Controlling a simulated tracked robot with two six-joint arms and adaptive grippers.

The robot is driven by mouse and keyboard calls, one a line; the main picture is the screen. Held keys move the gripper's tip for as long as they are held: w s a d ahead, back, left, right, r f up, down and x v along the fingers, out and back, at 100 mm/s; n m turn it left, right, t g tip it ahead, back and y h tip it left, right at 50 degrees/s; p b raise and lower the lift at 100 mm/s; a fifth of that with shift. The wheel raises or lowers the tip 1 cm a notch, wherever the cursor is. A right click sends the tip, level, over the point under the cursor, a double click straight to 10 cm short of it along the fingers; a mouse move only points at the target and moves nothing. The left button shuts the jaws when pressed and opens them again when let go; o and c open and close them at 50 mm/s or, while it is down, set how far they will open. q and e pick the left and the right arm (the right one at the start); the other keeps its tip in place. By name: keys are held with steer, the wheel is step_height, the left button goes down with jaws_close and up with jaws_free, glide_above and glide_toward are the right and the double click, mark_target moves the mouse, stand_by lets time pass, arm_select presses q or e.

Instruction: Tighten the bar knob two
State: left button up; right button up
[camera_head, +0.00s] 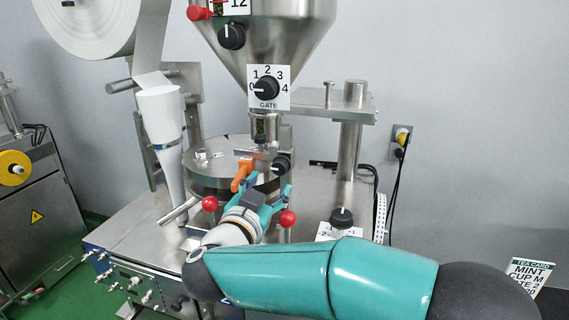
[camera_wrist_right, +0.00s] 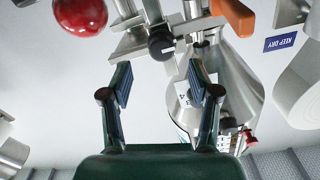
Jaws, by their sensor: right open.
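A black knob (camera_head: 281,165) with a pale pointer line sits on the metal bar below the hopper gate. In the right wrist view a black knob (camera_wrist_right: 161,42) stands just beyond the fingertips, roughly midway between them. My right gripper (camera_head: 268,187) is close in front of the knob in the head view. In the wrist view the right gripper (camera_wrist_right: 161,78) is open, with its two dark blue finger pads apart and nothing between them. I cannot tell any label reading two on this knob. My left gripper is not in view.
An orange handle (camera_head: 241,174) and red balls (camera_head: 209,203) (camera_head: 288,218) lie close around my right gripper. Above are the GATE dial (camera_head: 267,88) and the steel hopper (camera_head: 278,35). Another black knob (camera_head: 341,217) is at the lower right. A paper roll (camera_head: 88,22) hangs upper left.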

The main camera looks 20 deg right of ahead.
mark_target(278, 172)
steer(key=p+x, duration=0.2)
steer(key=x, duration=0.6)
